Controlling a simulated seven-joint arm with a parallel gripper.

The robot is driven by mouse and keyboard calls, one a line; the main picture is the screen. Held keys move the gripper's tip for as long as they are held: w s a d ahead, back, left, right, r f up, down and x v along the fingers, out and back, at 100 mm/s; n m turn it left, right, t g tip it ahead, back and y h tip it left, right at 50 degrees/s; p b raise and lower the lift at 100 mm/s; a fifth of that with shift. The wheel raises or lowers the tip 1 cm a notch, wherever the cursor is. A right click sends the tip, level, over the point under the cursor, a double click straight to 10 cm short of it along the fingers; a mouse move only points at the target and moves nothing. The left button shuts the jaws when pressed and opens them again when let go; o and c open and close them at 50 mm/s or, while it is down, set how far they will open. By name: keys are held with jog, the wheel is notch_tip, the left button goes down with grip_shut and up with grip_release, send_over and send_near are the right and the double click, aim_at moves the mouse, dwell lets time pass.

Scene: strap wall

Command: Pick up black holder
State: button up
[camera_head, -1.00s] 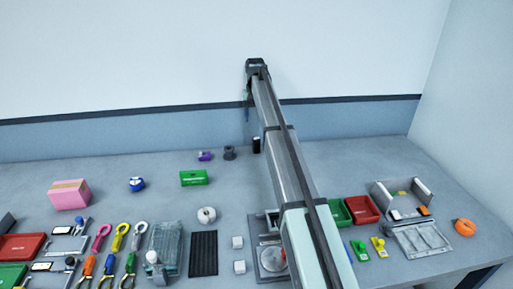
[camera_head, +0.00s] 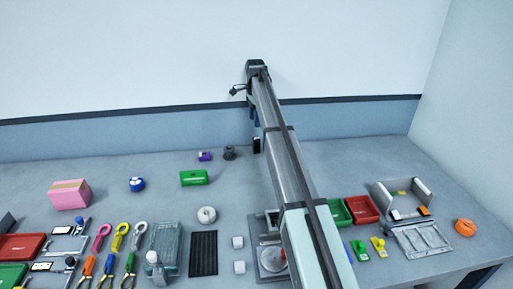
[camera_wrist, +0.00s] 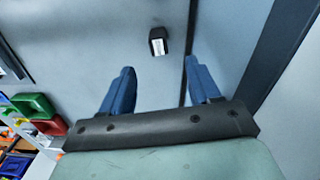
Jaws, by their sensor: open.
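A small black block-shaped item, which looks like the black holder (camera_head: 256,145), stands near the back edge of the table. In the wrist view the black holder (camera_wrist: 157,42) shows a white label on one side. It lies beyond the fingertips, roughly centred between them and apart from both. My gripper (camera_head: 253,120) hangs above and just behind it in the head view, partly hidden by my arm. In the wrist view its blue fingers (camera_wrist: 160,75) are spread with nothing between them.
A dark grey round piece (camera_head: 229,153) and a purple item (camera_head: 205,156) stand left of the holder. A green box (camera_head: 194,178) is nearer. Red (camera_head: 361,209) and green bins sit to the right.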

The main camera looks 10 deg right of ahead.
aim_at(256, 138)
notch_tip(256, 138, down, 8)
jog(key=shift+f, duration=0.1)
jog(key=shift+s+d+f, duration=0.1)
jog(key=shift+d+f, duration=0.05)
jog(key=shift+f, duration=1.15)
jog(key=shift+d+f, duration=0.1)
jog(key=shift+f, duration=1.15)
jog(key=c, duration=1.1)
